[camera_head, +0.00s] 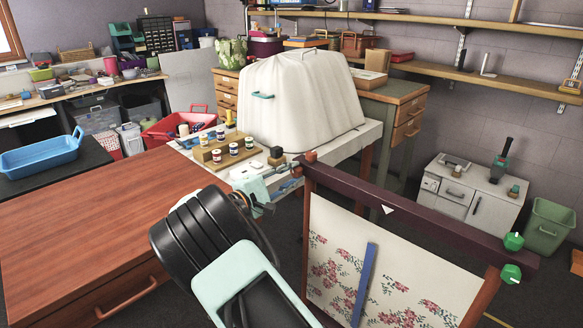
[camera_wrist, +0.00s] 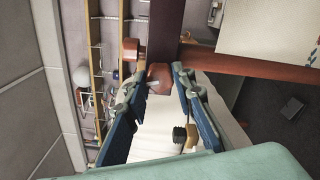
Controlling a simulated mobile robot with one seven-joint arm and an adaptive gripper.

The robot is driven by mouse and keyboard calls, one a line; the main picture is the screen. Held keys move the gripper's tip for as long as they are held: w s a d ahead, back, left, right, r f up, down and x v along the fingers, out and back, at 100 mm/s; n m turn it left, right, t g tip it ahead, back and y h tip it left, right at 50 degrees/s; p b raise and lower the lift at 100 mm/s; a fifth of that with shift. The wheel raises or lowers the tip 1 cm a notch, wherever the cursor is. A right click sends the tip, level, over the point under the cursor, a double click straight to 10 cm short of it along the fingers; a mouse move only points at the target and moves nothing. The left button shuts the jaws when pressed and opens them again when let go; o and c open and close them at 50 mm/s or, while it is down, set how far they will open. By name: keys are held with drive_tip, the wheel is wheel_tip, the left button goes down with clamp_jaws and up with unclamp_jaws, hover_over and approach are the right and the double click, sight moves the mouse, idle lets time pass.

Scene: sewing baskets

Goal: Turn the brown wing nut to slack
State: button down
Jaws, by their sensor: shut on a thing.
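The embroidery frame has a dark top bar (camera_head: 420,223) and a flowered cloth (camera_head: 385,275) below it. The brown wing nut (camera_wrist: 159,78) is between my fingertips, at the end of the bar. My gripper (camera_wrist: 160,86) is closed on it, one blue finger on each side. In the head view my gripper (camera_head: 286,186) reaches the bar's left end from the left, and the gripped nut is partly hidden there.
Two green knobs (camera_head: 513,241) are at the bar's right end. A blue strip (camera_head: 363,285) lies against the cloth. A white table with small jars (camera_head: 234,149) and a covered machine (camera_head: 300,100) stands behind my gripper. A wooden desk (camera_head: 90,225) is at the left.

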drive_tip(key=n+p, duration=0.5)
drive_tip(key=n, duration=0.2)
drive_tip(key=shift+r+n, duration=0.1)
drive_tip(key=shift+n, duration=0.2)
drive_tip(key=n+p, duration=0.2)
drive_tip(key=n, duration=0.1)
drive_tip(key=shift+n+p, duration=0.9)
drive_tip(key=shift+n, duration=0.7)
drive_tip(key=shift+f, duration=0.2)
drive_tip(key=c, duration=1.6)
unclamp_jaws()
drive_tip(key=shift+s, duration=0.1)
drive_tip(key=v, duration=1.2)
